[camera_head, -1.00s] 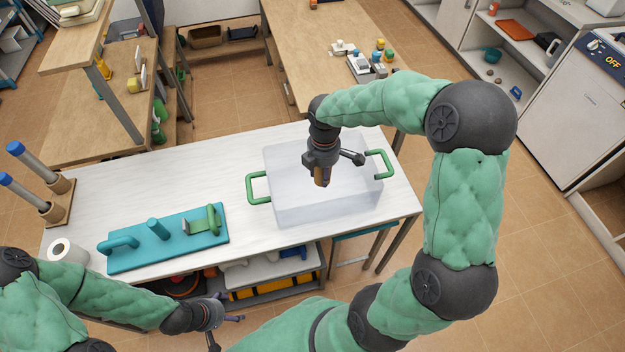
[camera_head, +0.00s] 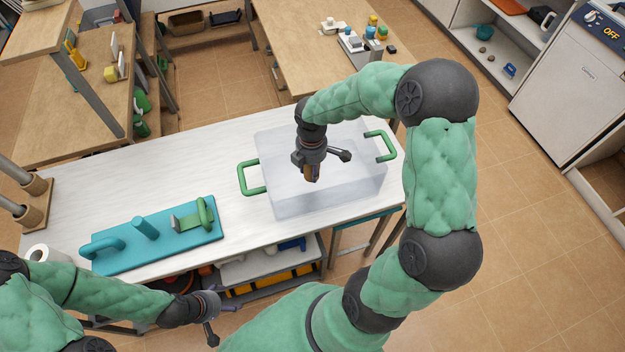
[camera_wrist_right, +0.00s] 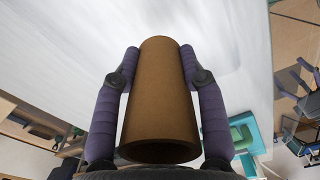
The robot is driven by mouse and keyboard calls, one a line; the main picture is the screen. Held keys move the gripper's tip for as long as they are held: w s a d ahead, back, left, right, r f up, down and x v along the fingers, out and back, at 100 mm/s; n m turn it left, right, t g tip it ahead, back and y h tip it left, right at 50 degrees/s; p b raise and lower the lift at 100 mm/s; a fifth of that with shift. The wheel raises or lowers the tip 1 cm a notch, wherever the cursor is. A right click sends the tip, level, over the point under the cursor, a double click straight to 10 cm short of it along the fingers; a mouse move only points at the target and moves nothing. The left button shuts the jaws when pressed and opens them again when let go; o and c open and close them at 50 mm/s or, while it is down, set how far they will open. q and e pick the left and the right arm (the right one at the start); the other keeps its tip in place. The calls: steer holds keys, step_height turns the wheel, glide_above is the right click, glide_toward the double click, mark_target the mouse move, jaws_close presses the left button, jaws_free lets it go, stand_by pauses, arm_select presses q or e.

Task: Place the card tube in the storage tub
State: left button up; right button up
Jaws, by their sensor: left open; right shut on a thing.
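The card tube (camera_wrist_right: 160,100) is a brown cylinder, seen large in the right wrist view between the two purple fingers of my right gripper (camera_wrist_right: 160,75). My right gripper (camera_head: 312,172) is shut on it. In the head view only a small brown part of the tube (camera_head: 312,174) shows below the gripper. The storage tub (camera_head: 325,200) is a translucent whitish box with green handles, on the white table. The gripper and tube appear over the tub's opening; their exact height is hard to tell. My left gripper (camera_head: 214,318) is open and empty, in front of the table's front edge.
A teal board (camera_head: 155,240) with a handle, a peg and a green clamp lies left of the tub. A white roll (camera_head: 45,254) and a wooden stand with tubes (camera_head: 35,200) are at the table's left end. The white tabletop (camera_head: 190,165) behind the board is clear.

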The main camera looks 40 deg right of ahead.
mark_target(312, 186)
steer(key=shift+f+b, duration=1)
steer(key=shift+f, duration=2)
steer(key=shift+f, duration=0.1)
steer(key=o, duration=1.1)
step_height(312, 186, up, 12)
steer(key=p, duration=0.4)
